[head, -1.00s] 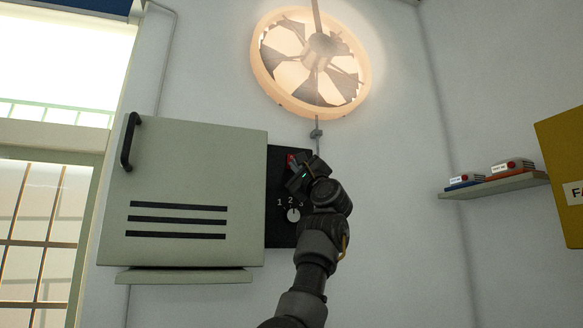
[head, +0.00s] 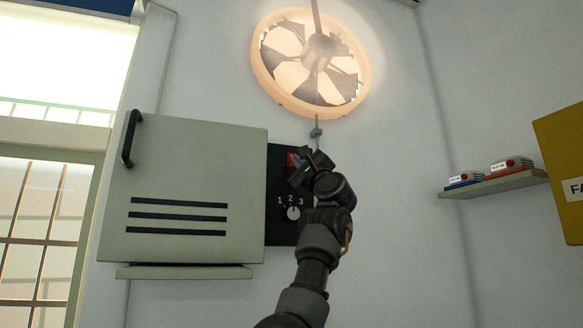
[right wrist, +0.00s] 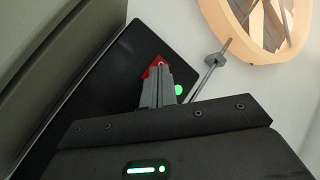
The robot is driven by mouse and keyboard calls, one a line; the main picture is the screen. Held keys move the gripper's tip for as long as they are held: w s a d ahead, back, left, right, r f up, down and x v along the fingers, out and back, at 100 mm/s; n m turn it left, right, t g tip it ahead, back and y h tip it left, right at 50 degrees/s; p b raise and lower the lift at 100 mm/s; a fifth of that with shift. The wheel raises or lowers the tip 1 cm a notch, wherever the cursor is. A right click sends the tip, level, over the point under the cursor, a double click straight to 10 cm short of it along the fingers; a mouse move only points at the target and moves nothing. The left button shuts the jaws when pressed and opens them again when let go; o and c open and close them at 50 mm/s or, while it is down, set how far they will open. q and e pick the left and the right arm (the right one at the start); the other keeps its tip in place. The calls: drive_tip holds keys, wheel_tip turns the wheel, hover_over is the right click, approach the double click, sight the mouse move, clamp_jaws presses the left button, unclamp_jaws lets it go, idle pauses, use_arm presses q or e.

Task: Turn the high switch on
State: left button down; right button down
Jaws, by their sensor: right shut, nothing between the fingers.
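A red switch (head: 291,159) sits at the top of a black control panel (head: 279,227) on the wall, partly hidden by my right gripper (head: 299,165). In the right wrist view the red switch (right wrist: 150,71) shows right at the tips of my right gripper's fingers (right wrist: 159,72). The fingers are shut together with nothing between them. I cannot tell whether they touch the switch or which way it is set. A bright green spot (right wrist: 179,90) shows on the panel beside the fingers. My left gripper is not in view.
A dial (head: 293,213) marked 1, 2, 3 is lower on the panel. A grey-green cabinet door (head: 190,165) with a black handle stands left of the panel. A glowing round fan unit (head: 262,80) is above. A shelf (head: 490,188) with small boxes is at right.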

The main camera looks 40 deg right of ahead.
drive_tip(key=s+b, duration=0.1)
drive_tip(key=s+a, duration=0.1)
drive_tip(key=s, duration=0.1)
drive_tip(key=s+b, duration=0.1)
drive_tip(key=shift+s+a+r+b, duration=0.25)
drive_tip(key=shift+r+b, duration=0.05)
idle(0.5)
